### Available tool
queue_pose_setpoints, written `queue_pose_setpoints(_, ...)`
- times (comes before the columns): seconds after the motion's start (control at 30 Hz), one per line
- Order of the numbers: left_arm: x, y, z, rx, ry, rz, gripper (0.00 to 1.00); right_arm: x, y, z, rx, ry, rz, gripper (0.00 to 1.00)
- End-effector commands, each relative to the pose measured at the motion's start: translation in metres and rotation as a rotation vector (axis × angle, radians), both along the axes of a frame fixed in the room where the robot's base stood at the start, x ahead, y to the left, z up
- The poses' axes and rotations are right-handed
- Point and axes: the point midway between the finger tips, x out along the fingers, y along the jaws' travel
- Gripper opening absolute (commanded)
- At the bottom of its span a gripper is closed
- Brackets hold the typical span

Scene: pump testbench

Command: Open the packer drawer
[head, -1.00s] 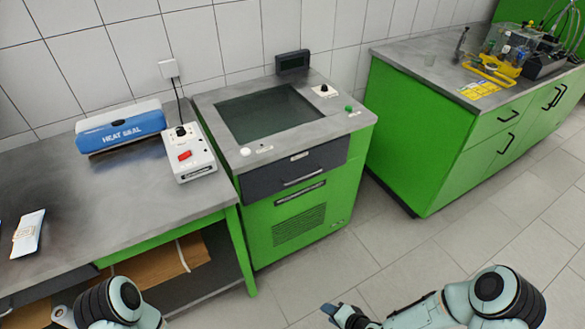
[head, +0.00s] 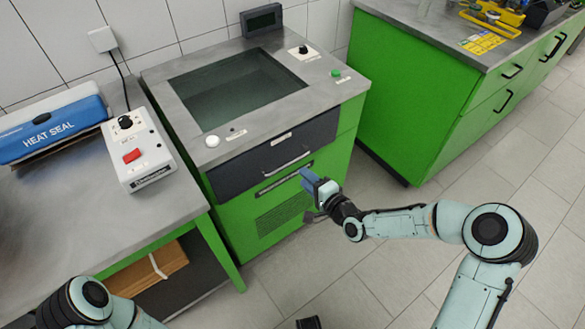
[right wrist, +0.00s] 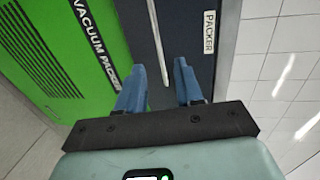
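The packer drawer (head: 255,161) is a dark grey front with a thin light bar handle (head: 288,163), set below the top of the green vacuum packer. It appears closed. My right gripper (head: 307,180) is in front of the drawer, just below and right of the handle. In the right wrist view the drawer front (right wrist: 193,40) carries a PACKER label, and the handle (right wrist: 158,40) runs between the lines of the two blue fingers (right wrist: 160,87), which are apart and empty. The handle appears beyond the fingertips.
The vacuum packer (head: 340,135) has a glass lid on top. A bench at left holds a blue heat sealer (head: 50,130) and a white control box (head: 140,158). A green cabinet (head: 430,95) stands at right. The floor between is free.

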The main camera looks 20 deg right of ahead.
Motion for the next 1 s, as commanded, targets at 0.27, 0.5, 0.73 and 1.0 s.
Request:
queue_pose_setpoints(0.27, 0.018, 0.009, -0.016, 0.024, -0.049, 0.021, 0.43, 0.049, 0.018, -0.013, 0.001, 0.001, 0.0, 0.36)
queue_pose_setpoints(0.5, 0.024, 0.011, -0.02, 0.031, -0.065, 0.028, 0.43, 0.065, 0.024, -0.016, -0.001, 0.003, 0.0, 0.36)
queue_pose_setpoints(0.73, 0.025, 0.011, -0.02, 0.032, -0.067, 0.028, 0.43, 0.067, 0.024, -0.015, -0.001, 0.003, -0.001, 0.36)
queue_pose_setpoints(1.0, 0.025, 0.011, -0.02, 0.032, -0.066, 0.028, 0.43, 0.066, 0.024, -0.015, -0.001, 0.003, -0.001, 0.0)
